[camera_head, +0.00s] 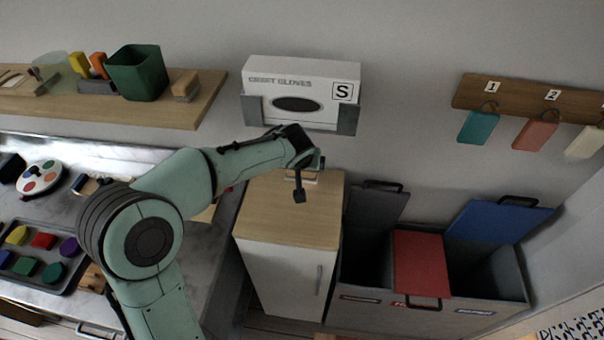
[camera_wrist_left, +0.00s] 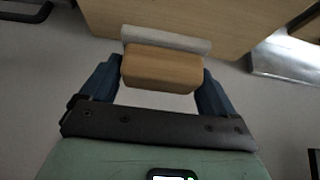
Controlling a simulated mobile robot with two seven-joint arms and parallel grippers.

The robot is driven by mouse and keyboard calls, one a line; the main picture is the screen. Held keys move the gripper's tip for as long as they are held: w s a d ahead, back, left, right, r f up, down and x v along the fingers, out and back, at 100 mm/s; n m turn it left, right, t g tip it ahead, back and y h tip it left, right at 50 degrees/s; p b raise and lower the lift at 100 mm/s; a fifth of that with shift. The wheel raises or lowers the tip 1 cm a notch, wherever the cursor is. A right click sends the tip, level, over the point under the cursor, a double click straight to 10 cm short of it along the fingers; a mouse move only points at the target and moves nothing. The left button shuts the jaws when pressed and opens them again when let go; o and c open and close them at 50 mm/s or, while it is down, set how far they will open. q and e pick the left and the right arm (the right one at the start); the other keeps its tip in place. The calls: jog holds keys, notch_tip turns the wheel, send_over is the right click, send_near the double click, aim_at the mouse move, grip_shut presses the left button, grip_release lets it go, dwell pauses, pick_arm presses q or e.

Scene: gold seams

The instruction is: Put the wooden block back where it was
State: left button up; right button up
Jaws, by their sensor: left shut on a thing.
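My left gripper (camera_head: 307,178) is above the back part of the wooden top of a small white cabinet (camera_head: 285,215). In the left wrist view the gripper (camera_wrist_left: 161,85) is shut on the wooden block (camera_wrist_left: 160,70), a light brown piece with rounded edges, one blue finger at each end. A whitish strip (camera_wrist_left: 165,40) runs along the block's far side. In the head view the block is mostly hidden by the gripper. I cannot tell whether it touches the cabinet top. My right gripper is in neither view.
A wall shelf (camera_head: 190,113) at upper left holds a green bin (camera_head: 138,72) and another small wooden piece (camera_head: 185,86). A glove box (camera_head: 300,90) hangs just above my gripper. Lidded bins (camera_head: 420,262) stand right of the cabinet. The cabinet top's front is clear.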

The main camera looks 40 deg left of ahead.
aim_at(302, 176)
pick_arm(q)
notch_tip(302, 176, down, 4)
jog(key=shift+f+b, duration=0.1)
jog(key=shift+b, duration=0.2)
jog(key=shift+w+a+f, duration=0.1)
jog(key=shift+w+f, duration=0.1)
jog(key=shift+f, duration=0.15)
jog(key=shift+f, duration=0.2)
jog(key=o, duration=0.8)
jog(key=shift+r, duration=0.1)
